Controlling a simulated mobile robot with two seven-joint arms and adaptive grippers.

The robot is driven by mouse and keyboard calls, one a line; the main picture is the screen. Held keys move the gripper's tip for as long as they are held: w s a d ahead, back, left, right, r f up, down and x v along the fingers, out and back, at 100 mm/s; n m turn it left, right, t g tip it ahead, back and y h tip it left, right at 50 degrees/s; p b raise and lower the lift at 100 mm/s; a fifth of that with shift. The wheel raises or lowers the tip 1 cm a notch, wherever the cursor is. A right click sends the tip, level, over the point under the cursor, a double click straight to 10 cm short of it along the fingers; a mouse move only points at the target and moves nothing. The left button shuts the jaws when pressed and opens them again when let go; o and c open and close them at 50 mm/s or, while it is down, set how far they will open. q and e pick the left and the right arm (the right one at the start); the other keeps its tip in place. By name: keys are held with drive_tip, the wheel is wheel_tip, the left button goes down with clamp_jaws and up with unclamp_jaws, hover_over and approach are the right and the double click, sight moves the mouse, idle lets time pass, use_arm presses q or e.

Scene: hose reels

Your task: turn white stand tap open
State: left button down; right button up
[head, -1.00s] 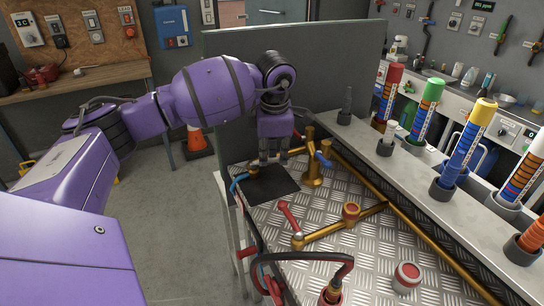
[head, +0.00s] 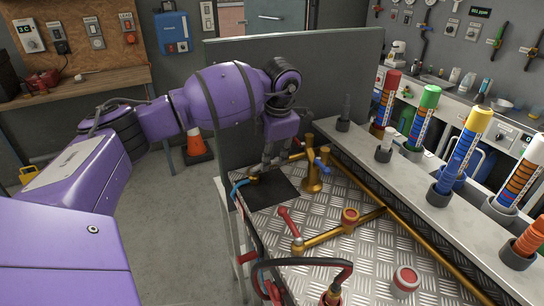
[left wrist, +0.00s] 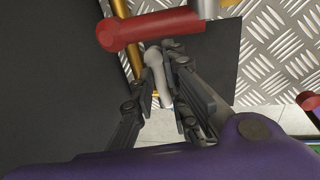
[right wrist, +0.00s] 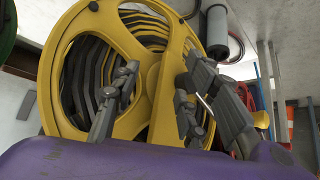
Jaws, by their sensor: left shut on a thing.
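My left gripper (head: 268,168) is over a dark mat at the far left corner of the metal-plate bench. In the left wrist view, the white tap handle (left wrist: 157,75) lies between the two fingers (left wrist: 160,98), which are shut on it. The tap's body is hidden by the gripper in the head view. A red tap handle (left wrist: 150,30) lies just beyond the fingertips. My right gripper (right wrist: 155,95) is open, with nothing between its fingers, in front of a yellow hose reel (right wrist: 80,60).
A brass stand with a blue handle (head: 322,160) is close to the right of my left gripper. A red-handled tap (head: 290,225) is nearer the front. A grey panel (head: 335,80) rises behind. Several coloured tubes stand along the right ledge (head: 400,165).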

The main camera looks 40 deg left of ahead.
use_arm(q)
drive_tip(key=shift+a, duration=0.15)
drive_tip(key=c, duration=1.9)
unclamp_jaws()
drive_tip(key=shift+o, duration=0.3)
drive_tip(key=shift+w, duration=0.15)
wheel_tip(320, 180, up, 12)
drive_tip(key=s+d, duration=0.1)
drive_tip(key=d, duration=0.1)
drive_tip(key=shift+s+f, duration=0.1)
drive_tip(key=shift+f, duration=0.05)
